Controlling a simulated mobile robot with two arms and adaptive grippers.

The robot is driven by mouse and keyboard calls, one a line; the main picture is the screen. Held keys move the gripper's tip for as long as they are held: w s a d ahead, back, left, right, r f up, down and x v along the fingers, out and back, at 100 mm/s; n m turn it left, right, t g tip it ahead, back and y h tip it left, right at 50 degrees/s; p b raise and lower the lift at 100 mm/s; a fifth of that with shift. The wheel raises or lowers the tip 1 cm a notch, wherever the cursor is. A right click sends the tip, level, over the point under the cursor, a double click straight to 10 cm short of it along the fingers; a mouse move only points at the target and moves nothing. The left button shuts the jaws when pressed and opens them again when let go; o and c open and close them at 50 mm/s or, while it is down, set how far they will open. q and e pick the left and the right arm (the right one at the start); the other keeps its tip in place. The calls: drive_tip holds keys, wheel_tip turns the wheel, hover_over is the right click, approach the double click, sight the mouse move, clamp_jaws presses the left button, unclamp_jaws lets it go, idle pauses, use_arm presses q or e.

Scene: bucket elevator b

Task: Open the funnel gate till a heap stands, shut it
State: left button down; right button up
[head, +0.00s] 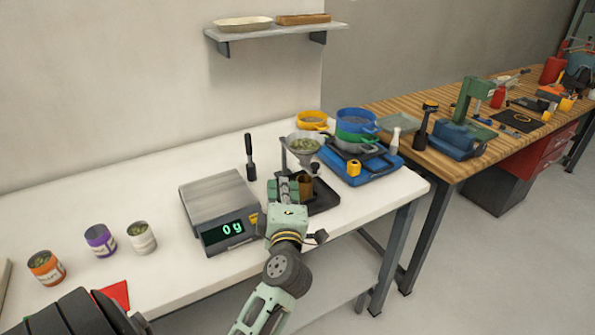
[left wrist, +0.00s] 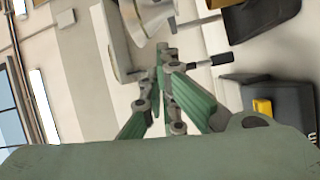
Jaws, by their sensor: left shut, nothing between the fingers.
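A funnel (head: 303,143) holding green bits stands on a post beyond my left gripper; its pale cone shows at the top of the left wrist view (left wrist: 148,15). A black knob (head: 315,168) sits below the funnel. A rod with a black handle (left wrist: 212,61) lies just right of my fingertips in the left wrist view; it may be the gate's handle. A brown cup (head: 305,186) is under the funnel, partly hidden by my gripper. My left gripper (head: 287,181) is shut and empty, with its tips close to the funnel stand (left wrist: 164,52). My right gripper is not in view.
A scale (head: 213,200) reading 0 g stands left of the gripper. A black tray (head: 325,196) lies under the stand. A blue base with stacked sieves (head: 357,122) is close on the right. Several jars (head: 100,240) stand at the left. The white table's back left is clear.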

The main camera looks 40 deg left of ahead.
use_arm(q)
drive_tip(key=f+x, duration=0.1)
drive_tip(key=x, duration=0.9)
drive_tip(key=d, duration=0.2)
drive_tip(key=w+d, duration=0.1)
drive_tip(key=shift+w+d+r, duration=0.2)
drive_tip(key=shift+d, duration=0.2)
drive_tip(key=shift+s+d+p, duration=0.3)
drive_tip(key=shift+d+p, duration=0.2)
drive_tip(key=shift+d, duration=0.05)
drive_tip(key=shift+s+d+p, duration=0.25)
drive_tip(key=shift+d+p, duration=0.25)
drive_tip(key=shift+d, duration=0.1)
